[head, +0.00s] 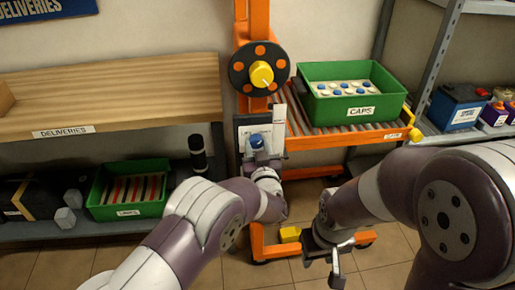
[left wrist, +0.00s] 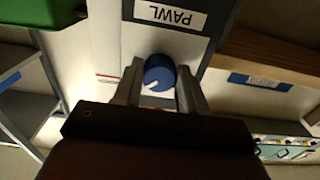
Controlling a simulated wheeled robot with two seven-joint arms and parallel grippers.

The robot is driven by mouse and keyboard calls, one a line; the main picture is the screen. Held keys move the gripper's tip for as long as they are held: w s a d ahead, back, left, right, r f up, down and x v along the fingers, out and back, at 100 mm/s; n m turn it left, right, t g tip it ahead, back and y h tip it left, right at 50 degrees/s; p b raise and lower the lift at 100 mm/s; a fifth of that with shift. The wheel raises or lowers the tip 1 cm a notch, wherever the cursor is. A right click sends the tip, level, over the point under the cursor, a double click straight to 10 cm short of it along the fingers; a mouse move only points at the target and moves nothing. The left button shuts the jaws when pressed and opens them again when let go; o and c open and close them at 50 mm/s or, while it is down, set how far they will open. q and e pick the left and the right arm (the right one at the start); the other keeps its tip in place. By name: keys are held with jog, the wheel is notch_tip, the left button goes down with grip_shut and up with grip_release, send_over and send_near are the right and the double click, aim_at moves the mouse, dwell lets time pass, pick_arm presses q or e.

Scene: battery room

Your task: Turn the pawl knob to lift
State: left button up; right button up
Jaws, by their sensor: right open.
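The blue pawl knob (head: 257,141) sits on the pale plate of the orange upright in the head view. In the left wrist view, the knob (left wrist: 159,73) lies below the PAWL label (left wrist: 170,14), and its white pointer line slants to the lower left. My left gripper (head: 258,156) is at the plate, just below the knob in the head view. In the left wrist view its fingers (left wrist: 160,83) stand on either side of the knob; whether they press on it is unclear. My right gripper (head: 329,257) is open and empty, low and to the right of the upright.
A black handwheel (head: 243,80) with orange dots and a yellow hub is above the plate. A green CAPS crate (head: 350,107) stands on the roller shelf to the right. A wooden DELIVERIES shelf (head: 130,95) is on the left, with a green bin (head: 125,208) below it.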

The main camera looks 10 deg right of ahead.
pick_arm(q)
jog(key=shift+f, duration=0.1)
jog(key=n+b, duration=0.3)
jog(key=n, duration=0.1)
jog(key=shift+d+f+n, duration=0.1)
jog(key=shift+f+n, duration=0.05)
jog(key=shift+n, duration=0.15)
jog(key=n+b, duration=0.3)
jog(key=n, duration=0.1)
jog(key=shift+n+b, duration=0.3)
jog(key=shift+b, duration=0.1)
jog(key=n+b, duration=0.4)
jog(key=shift+d, duration=0.1)
jog(key=shift+r+n+b, duration=0.15)
jog(key=shift+n+b, duration=0.9)
jog(key=shift+n, duration=0.15)
jog(key=shift+r+n+b, duration=0.15)
jog(key=shift+n+b, duration=0.85)
jog(key=shift+n, duration=0.2)
jog(key=o, duration=1)
jog(key=shift+r, duration=0.1)
jog(key=shift+o, duration=0.2)
